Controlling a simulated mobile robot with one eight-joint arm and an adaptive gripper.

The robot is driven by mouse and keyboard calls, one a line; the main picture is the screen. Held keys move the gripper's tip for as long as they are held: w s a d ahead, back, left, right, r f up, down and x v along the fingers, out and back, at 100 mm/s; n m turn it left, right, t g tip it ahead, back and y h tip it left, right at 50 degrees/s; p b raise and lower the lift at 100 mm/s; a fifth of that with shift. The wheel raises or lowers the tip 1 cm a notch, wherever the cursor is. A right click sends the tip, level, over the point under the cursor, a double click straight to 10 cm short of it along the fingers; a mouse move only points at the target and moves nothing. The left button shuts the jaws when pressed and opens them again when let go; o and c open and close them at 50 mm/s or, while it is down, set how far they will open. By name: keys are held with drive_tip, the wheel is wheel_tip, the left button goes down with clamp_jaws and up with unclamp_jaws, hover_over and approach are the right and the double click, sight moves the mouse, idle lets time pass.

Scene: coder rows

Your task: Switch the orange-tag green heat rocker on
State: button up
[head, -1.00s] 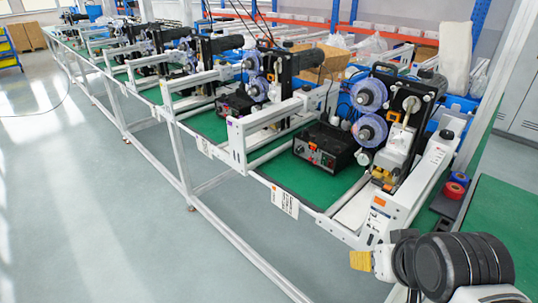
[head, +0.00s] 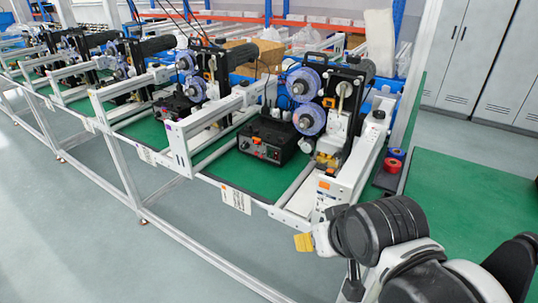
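The nearest coder station carries an orange tag (head: 324,185) on its white side frame. Its black control box (head: 274,141) sits on the green bench top, left of the blue reels. Small coloured controls show on the box's front, but the green heat rocker and its position are too small to make out. My gripper (head: 304,242), with a yellow part at its end, is at the lower middle right. It is in front of the bench edge, below and right of the box and apart from it. Its finger opening cannot be made out.
The white front rail (head: 238,188) of the bench and the station's white side frame (head: 347,170) lie between my arm and the box. Red and blue rolls (head: 394,160) sit at the right. More coder stations run off to the left. The floor in front is clear.

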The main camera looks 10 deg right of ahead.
clamp_jaws()
idle(1.1)
